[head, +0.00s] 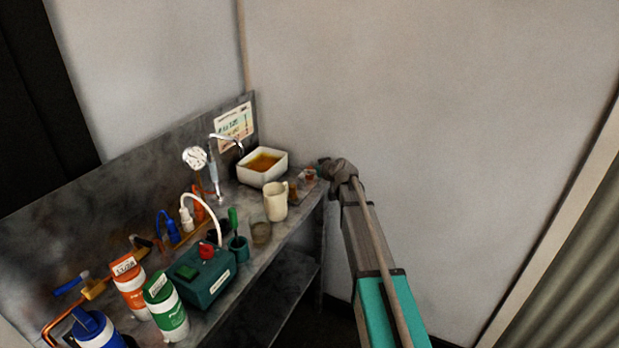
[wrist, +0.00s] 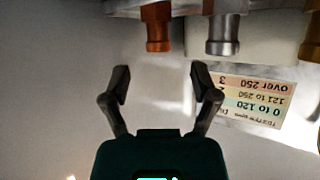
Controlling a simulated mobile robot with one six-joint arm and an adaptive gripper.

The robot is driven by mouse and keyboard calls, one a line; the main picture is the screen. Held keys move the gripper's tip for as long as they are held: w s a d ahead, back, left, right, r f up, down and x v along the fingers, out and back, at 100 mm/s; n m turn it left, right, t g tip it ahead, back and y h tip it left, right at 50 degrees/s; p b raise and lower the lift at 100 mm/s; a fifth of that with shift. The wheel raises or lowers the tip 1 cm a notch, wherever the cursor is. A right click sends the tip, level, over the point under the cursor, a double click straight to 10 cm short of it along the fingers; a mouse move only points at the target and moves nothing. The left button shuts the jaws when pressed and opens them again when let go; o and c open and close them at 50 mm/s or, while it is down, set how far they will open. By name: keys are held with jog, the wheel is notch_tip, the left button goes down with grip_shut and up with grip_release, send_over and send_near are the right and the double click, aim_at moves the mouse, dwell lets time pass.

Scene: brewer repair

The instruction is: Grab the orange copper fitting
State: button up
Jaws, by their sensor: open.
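The orange copper fitting (wrist: 157,27) shows at the top of the wrist view, with a narrow neck and a flared rim. A similar silver fitting (wrist: 222,33) is just right of it. My gripper (wrist: 163,76) is open with nothing between its fingers. In that view the copper fitting lies beyond the fingertips, roughly in line with the gap, and apart from them. In the head view my gripper (head: 325,168) is at the far right end of the bench, beside small items (head: 308,178). I cannot tell the copper fitting among them there.
A white basin of brown liquid (head: 263,167) and a cream mug (head: 276,202) stand on the bench (head: 262,258) left of my gripper. A teal box (head: 203,277) and several bottles are nearer. A printed card (wrist: 250,100) shows upside down in the wrist view.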

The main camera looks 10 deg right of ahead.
aim_at(310, 168)
dwell(0.3)
jog(key=shift+b+x, duration=1.25)
jog(key=shift+x, duration=1.35)
jog(key=shift+d+f, duration=0.1)
grip_shut()
